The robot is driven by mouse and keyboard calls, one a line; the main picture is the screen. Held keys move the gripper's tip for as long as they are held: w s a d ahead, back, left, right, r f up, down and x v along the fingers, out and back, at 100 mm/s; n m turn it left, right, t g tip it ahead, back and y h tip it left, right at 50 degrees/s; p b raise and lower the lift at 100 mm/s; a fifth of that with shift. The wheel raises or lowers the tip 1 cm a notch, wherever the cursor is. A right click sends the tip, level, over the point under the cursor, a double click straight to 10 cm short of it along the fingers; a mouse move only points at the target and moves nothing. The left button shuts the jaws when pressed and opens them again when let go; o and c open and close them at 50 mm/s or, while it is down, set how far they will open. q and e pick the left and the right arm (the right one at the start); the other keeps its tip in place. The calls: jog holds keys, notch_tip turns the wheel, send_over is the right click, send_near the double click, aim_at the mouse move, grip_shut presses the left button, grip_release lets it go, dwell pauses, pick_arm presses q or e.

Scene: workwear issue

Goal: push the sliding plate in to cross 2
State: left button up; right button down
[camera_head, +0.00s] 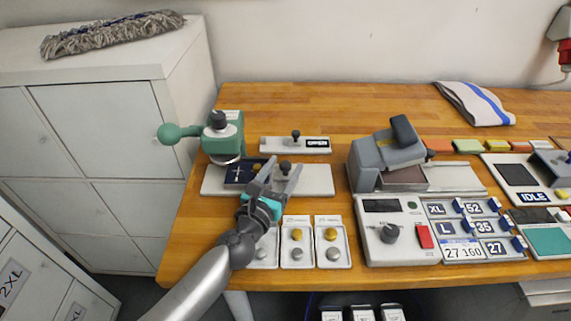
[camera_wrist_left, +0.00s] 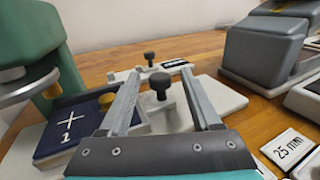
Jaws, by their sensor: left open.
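The green press (camera_head: 222,138) stands at the table's left, its head over the left part of a long white plate (camera_head: 318,180). A dark blue pad (camera_head: 238,174) with a white cross lies there; in the left wrist view the pad (camera_wrist_left: 50,138) shows a cross and the number 1. No cross 2 can be made out. A black knob (camera_head: 285,168) stands on the plate right of the pad. My left gripper (camera_head: 281,165) is open at this knob. In the left wrist view the knob (camera_wrist_left: 160,88) shows between the fingers; contact cannot be told. My right gripper is out of view.
Behind lies a smaller white plate (camera_head: 268,146) with another black knob. In front are white trays (camera_head: 332,262) with brass and grey buttons. A grey machine (camera_head: 385,158) and a control box (camera_head: 400,245) stand to the right. Bare wood shows behind them.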

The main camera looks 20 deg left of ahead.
pick_arm(q)
jog(key=shift+w, duration=0.75)
grip_shut()
dwell(1.0)
